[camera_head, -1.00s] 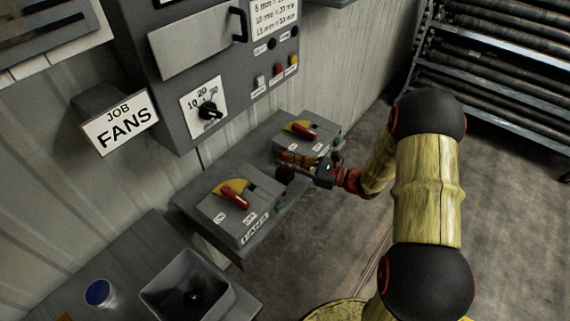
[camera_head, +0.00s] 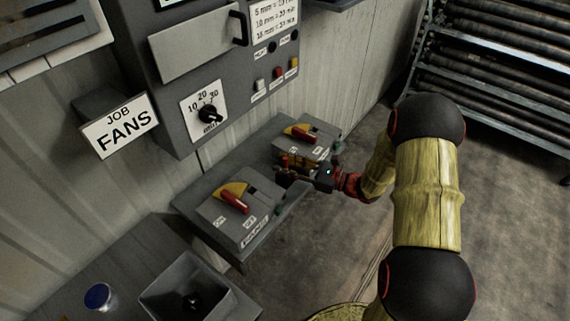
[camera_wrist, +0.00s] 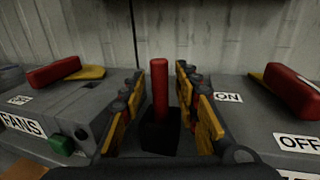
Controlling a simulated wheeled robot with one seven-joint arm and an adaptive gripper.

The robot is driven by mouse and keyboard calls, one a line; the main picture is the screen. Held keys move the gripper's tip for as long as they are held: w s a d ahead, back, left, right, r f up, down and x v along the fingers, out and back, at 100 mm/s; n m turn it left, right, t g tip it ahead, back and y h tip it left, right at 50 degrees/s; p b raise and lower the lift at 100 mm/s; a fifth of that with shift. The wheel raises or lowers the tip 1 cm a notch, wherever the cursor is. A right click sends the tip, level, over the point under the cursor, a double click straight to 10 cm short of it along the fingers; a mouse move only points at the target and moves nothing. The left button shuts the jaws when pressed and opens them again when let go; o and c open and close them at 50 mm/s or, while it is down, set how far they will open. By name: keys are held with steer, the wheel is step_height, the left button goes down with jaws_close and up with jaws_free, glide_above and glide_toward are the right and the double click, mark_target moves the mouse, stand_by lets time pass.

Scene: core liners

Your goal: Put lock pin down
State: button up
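The red lock pin (camera_wrist: 160,92) stands upright in a black block (camera_wrist: 160,136) in the wrist view, between two grey switch boxes. My gripper (camera_wrist: 160,108) has one yellow and dark finger on each side of it. The fingers are apart, with a narrow gap showing on both sides of the pin, so the gripper looks open around it. In the head view my gripper (camera_head: 284,171) is at the gap between the boxes, and the small red pin (camera_head: 284,160) shows beside the fingers. The pin's lower end is hidden in the block.
The FANS switch box (camera_head: 238,217) with a red lever is in front; the second switch box (camera_head: 309,135) is behind. Both flank the fingers closely. A grey control cabinet (camera_head: 180,100) is on the wall. Open floor (camera_head: 330,235) lies to the right.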

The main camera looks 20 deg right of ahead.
steer(key=shift+r, duration=0.2)
steer(key=p+v, duration=0.3)
steer(key=v, duration=0.9)
steer(key=s+a+r+n+g+h, duration=0.4)
steer(key=s+a+r+n+g, duration=0.7)
steer(key=a+n, duration=0.3)
steer(key=s+d+r+n+t+h, duration=0.4)
steer(key=s+r+n+t+h, duration=0.1)
steer(key=s+r+n+h, duration=0.4)
steer(key=s+n+h, duration=0.1)
steer(key=s+n, duration=0.1)
steer(key=shift+s+d+r+n, duration=0.2)
steer(key=shift+d+n, duration=0.15)
steer(key=shift+n, duration=0.05)
steer(key=shift+o, duration=0.4)
